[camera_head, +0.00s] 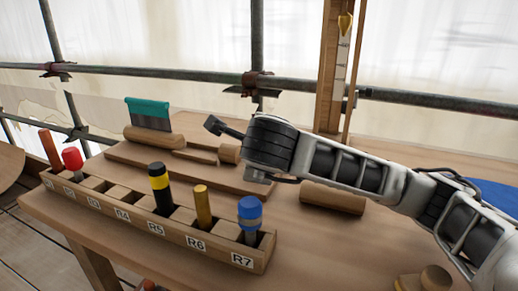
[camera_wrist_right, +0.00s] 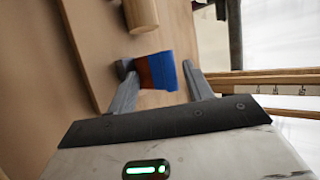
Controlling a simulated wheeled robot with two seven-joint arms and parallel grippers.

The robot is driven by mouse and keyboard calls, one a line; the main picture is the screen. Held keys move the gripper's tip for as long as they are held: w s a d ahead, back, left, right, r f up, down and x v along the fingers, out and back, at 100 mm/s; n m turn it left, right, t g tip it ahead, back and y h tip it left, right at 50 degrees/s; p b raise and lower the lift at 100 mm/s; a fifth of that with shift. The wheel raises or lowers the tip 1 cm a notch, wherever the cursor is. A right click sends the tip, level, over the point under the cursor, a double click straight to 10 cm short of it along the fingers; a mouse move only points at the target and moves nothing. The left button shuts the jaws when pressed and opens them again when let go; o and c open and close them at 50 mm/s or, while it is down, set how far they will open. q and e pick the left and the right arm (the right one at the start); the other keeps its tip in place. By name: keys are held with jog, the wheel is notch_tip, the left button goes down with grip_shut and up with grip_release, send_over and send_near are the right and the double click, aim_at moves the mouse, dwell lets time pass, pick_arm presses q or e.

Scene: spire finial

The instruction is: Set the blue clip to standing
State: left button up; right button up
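A blue block with a brown end (camera_wrist_right: 163,71), which may be the blue clip, shows in the right wrist view between the fingers of my right gripper (camera_wrist_right: 160,75). The fingers stand apart on either side of it. I cannot tell whether they press on it. In the head view my right arm reaches in from the right, with a dark gripper part (camera_head: 218,126) above the wooden board; the block is hidden there. A blue-capped tool (camera_head: 250,213) stands upright in the R7 slot of the rack. My left gripper is not in view.
The wooden rack (camera_head: 180,238) along the front left holds several upright tools. A wooden cylinder (camera_head: 332,198) lies under my right arm. The table front right of the rack is mostly clear.

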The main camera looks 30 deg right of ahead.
jog(key=shift+s+a+r, duration=0.1)
jog(key=shift+a+r, duration=0.05)
jog(key=shift+r, duration=0.15)
jog(key=shift+s+a+r, duration=0.15)
jog(key=shift+s+r, duration=0.05)
pick_arm(q)
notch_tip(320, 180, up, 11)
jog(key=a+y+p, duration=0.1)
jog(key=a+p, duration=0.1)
jog(key=p, duration=1.2)
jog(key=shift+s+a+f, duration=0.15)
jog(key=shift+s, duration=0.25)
pick_arm(e)
jog(key=v, duration=1.5)
jog(key=shift+s, duration=0.15)
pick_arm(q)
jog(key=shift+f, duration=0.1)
pick_arm(e)
jog(key=shift+f, duration=0.2)
